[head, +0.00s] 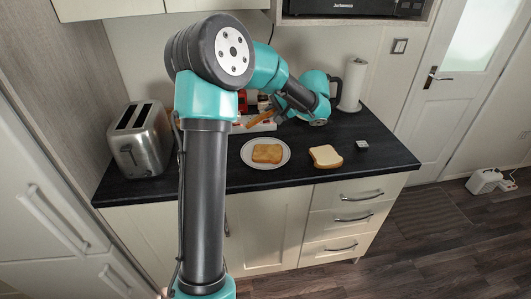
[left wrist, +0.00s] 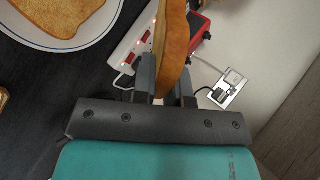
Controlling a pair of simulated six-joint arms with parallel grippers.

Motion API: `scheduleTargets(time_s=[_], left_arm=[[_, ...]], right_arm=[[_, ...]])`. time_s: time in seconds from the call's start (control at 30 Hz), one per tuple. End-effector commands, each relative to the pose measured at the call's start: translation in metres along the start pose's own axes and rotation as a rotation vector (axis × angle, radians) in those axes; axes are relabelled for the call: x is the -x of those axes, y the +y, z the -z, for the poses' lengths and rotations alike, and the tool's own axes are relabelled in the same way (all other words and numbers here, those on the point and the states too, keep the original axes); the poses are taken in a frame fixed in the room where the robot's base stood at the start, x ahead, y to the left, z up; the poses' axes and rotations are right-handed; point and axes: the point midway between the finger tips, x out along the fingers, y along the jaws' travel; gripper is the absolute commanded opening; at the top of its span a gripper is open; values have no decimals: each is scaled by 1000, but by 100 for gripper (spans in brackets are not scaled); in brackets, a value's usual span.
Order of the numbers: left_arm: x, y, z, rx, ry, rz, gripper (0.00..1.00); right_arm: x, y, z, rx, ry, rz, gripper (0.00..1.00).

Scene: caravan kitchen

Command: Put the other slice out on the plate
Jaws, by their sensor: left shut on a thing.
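My left gripper (head: 274,108) is shut on a browned slice of bread (left wrist: 173,45), held on edge between the fingers (left wrist: 166,85). In the head view the held slice (head: 261,118) shows as a thin brown strip behind the plate. The white plate (head: 246,160) lies on the dark counter with one toasted slice (head: 267,153) flat on it. In the left wrist view the plate (left wrist: 50,46) is at the upper left, apart from the held slice. A paler slice (head: 326,156) lies on the counter right of the plate. The steel toaster (head: 140,140) stands at the left.
A white power strip (left wrist: 128,52) with red switches lies near the wall, beside the held slice in the wrist view. A paper towel roll (head: 352,84) stands at the back right. A small metallic box (head: 362,145) sits near the counter's right end.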

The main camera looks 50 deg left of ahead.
Motion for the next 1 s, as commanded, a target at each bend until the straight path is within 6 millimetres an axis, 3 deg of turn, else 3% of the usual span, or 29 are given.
scheduleTargets(time_s=[0.47,1.0], left_arm=[[-3,2,0,0,-1,0,0],[-37,43,0,-1,-2,1,0]], right_arm=[[0,0,0,0,0,0,43],[0,0,0,0,0,0,43]])
